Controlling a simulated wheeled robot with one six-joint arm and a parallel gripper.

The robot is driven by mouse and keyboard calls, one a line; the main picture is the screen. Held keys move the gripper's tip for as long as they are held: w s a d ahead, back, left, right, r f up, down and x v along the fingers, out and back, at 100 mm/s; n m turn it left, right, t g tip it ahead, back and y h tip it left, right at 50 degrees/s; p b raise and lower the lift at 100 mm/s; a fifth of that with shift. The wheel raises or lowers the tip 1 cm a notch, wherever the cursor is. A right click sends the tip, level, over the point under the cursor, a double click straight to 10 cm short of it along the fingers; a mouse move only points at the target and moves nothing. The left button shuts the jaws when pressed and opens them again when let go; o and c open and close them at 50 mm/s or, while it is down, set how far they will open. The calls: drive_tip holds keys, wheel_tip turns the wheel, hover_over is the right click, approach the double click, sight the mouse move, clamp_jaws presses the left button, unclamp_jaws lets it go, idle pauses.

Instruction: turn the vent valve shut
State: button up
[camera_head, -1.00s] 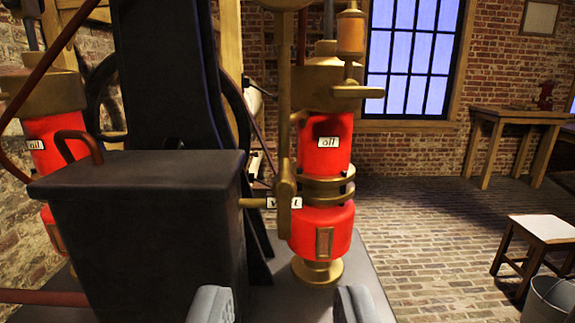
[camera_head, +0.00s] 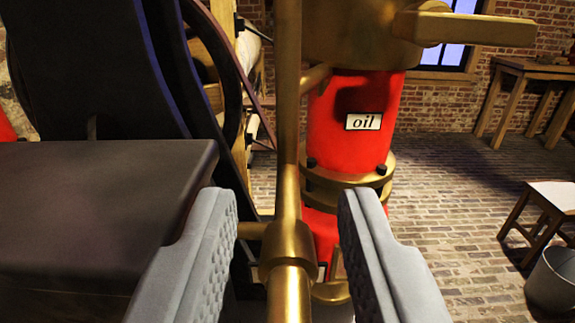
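The brass vent valve (camera_head: 288,243) stands in the lower middle of the view, on an upright brass pipe (camera_head: 289,90). A thick brass part runs from its collar towards the bottom edge. My gripper (camera_head: 289,225) is open, with one grey ridged finger to the left of the valve and one to the right. Gaps show between both fingers and the brass, and nothing is held. The vent label is mostly hidden; only a small pale scrap shows beside the valve.
A red oil cylinder (camera_head: 350,130) with brass bands stands right behind the valve. A dark box (camera_head: 90,215) fills the lower left, close to the left finger. A stool (camera_head: 545,210) and a bucket (camera_head: 553,280) stand on the brick floor at right.

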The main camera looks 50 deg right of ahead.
drive_tip(key=shift+w+d, duration=0.25)
drive_tip(key=shift+d, duration=0.1)
clamp_jaws()
drive_tip(key=m, duration=0.6)
drive_tip(key=s+d+f+m, duration=0.1)
drive_tip(key=m, duration=0.4)
drive_tip(key=s+f+m, duration=0.1)
drive_tip(key=m, duration=0.5)
drive_tip(key=shift+d+f+m, duration=0.2)
drive_tip(key=shift+d+m, duration=0.1)
drive_tip(key=shift+f, duration=0.1)
idle(0.6)
